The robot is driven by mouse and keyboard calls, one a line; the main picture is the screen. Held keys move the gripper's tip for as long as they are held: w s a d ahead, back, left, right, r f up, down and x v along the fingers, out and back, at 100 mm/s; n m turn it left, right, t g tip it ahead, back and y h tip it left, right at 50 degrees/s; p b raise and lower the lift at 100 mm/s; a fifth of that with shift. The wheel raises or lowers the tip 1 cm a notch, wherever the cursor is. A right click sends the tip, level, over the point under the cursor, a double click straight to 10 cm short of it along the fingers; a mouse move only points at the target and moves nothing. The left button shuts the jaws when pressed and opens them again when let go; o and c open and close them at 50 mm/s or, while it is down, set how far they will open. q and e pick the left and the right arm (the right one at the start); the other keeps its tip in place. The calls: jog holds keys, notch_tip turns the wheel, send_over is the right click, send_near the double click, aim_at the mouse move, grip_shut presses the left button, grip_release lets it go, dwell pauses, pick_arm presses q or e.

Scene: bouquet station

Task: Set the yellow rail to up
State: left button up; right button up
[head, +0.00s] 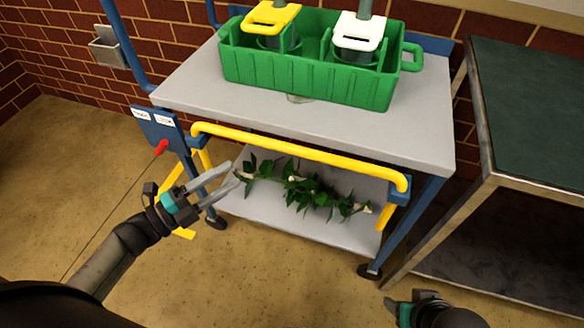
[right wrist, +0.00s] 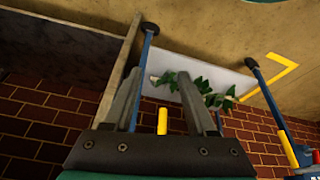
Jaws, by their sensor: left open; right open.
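The yellow rail (head: 300,153) runs along the front of the grey cart, just below the top shelf in the head view. Its ends bend in toward blue mounts at the cart's front legs. My left gripper (head: 226,180) is open and empty, in front of the cart and below the rail's left end. My right gripper (right wrist: 160,105) is open, its two fingers apart in the right wrist view. A short yellow piece (right wrist: 162,122) shows between those fingers; I cannot tell which part it is. In the head view only the right gripper's body shows, at the bottom right.
The cart's top shelf (head: 190,85) carries a green crate (head: 310,85) with a yellow-handled and a white-handled container. Leafy stems (head: 300,187) lie on the lower shelf. A blue panel (head: 160,130) with a red lever (head: 161,148) stands at left. A dark-topped table (head: 535,110) stands close at right.

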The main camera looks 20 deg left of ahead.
aim_at(296, 155)
pick_arm(q)
jog(key=shift+w+d+r+m+g+h+b, duration=0.35)
jog(key=shift+w+d+r+m+h+b, duration=0.4)
jog(key=shift+w+d, duration=1.05)
jog(key=shift+w+d+r+m+g+h+b, duration=0.5)
jog(key=shift+w+d+m+b, duration=0.45)
jog(key=shift+d, duration=1.6)
jog(key=shift+w+d+r+m+g+h+b, duration=0.35)
jog(key=shift+w+d+r+m+b, duration=0.5)
jog(key=shift+w+d, duration=0.95)
pick_arm(e)
jog(key=w+a+r+t+y, duration=0.2)
jog(key=w+a+t, duration=0.2)
jog(key=a+t, duration=0.1)
jog(key=shift+a+n+t+y, duration=0.3)
jog(key=shift+a+y, duration=0.1)
jog(key=shift+a, duration=0.35)
pick_arm(q)
jog(key=shift+s+d+f, duration=0.1)
jog(key=shift+s+d, duration=0.25)
jog(key=shift+s, duration=0.05)
pick_arm(e)
jog(key=shift+w+r, duration=0.1)
pick_arm(q)
grip_shut()
